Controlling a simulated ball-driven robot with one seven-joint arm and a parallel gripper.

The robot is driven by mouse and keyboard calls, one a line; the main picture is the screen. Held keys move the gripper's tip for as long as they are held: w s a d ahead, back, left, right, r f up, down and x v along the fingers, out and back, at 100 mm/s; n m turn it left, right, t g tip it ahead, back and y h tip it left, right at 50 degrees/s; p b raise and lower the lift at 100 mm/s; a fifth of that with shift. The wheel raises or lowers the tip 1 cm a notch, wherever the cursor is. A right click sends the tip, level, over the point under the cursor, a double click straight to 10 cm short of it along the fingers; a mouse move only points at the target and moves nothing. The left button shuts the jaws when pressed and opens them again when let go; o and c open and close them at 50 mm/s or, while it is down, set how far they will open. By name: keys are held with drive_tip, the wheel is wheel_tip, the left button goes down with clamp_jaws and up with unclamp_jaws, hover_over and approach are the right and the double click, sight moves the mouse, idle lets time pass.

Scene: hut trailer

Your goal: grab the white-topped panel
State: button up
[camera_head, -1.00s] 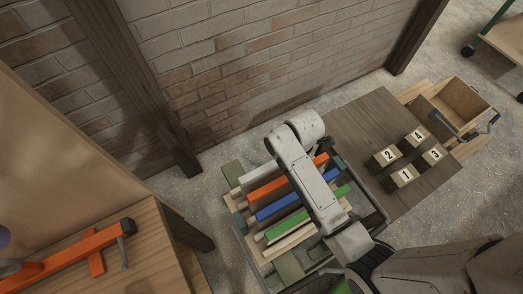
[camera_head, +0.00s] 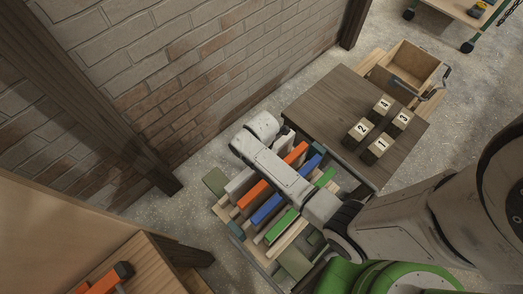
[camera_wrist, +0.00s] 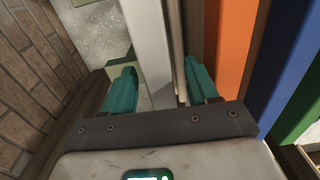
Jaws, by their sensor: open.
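The white-topped panel (camera_head: 240,184) stands at the wall side of a row of coloured panels in an open drawer or crate, partly hidden under my arm. In the wrist view the white-topped panel (camera_wrist: 150,45) runs upright through the picture, between the teal fingers of my gripper (camera_wrist: 157,70). The fingers are open, one on each side of it. I cannot tell whether either finger touches it. In the head view my arm hides the gripper.
Orange (camera_head: 252,195), blue (camera_head: 268,208) and green (camera_head: 283,225) panels stand beside the white one; the orange one is close to my right finger. A brick wall (camera_head: 200,70) is close by. A dark wooden top (camera_head: 335,100) bears numbered blocks (camera_head: 377,148).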

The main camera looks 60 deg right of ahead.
drive_tip(key=shift+f, duration=1.4)
clamp_jaws()
drive_tip(key=shift+w+r, duration=0.1)
